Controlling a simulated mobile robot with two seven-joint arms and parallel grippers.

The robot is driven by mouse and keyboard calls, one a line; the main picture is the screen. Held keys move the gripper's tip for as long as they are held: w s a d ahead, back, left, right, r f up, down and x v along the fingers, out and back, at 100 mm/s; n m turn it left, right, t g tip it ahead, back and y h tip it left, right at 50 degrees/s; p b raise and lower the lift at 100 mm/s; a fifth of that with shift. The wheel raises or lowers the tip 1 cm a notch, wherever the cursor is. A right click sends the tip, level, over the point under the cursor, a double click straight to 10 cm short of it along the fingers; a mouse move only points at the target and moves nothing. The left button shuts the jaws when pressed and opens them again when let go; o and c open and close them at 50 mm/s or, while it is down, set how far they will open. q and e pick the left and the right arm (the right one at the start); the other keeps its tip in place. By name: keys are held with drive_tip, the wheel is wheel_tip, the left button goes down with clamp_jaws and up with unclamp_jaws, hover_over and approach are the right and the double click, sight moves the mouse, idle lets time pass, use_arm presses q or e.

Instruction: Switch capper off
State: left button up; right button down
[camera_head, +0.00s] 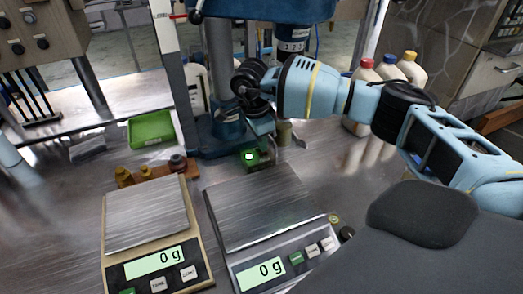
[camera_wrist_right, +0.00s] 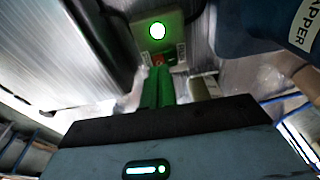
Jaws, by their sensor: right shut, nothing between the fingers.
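The capper (camera_head: 225,125) is a blue machine with a column and base at the back middle. Its label plate shows on the blue body (camera_wrist_right: 305,25) in the right wrist view. A small switch box (camera_head: 250,158) with a glowing green round light sits at the front of its base. In the right wrist view the lit switch box (camera_wrist_right: 157,30) is just ahead of the fingers, with a small red part below the light. My right gripper (camera_head: 258,143) points down close to the box; its fingers (camera_wrist_right: 158,70) are shut and empty. Whether they touch the box is unclear. My left gripper is out of view.
Two scales (camera_head: 145,215) (camera_head: 262,205), both reading 0 g, stand in front. A green tray (camera_head: 151,129) and a wooden rack (camera_head: 150,172) with small caps are at left. Bottles with red, blue and yellow caps (camera_head: 385,72) stand behind my right arm.

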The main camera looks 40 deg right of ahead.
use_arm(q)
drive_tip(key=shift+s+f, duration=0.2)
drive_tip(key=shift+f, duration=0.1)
use_arm(e)
drive_tip(key=shift+s+f, duration=0.1)
drive_tip(key=shift+f, duration=0.75)
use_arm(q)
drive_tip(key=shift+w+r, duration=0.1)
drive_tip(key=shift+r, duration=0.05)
use_arm(e)
drive_tip(key=shift+r, duration=0.15)
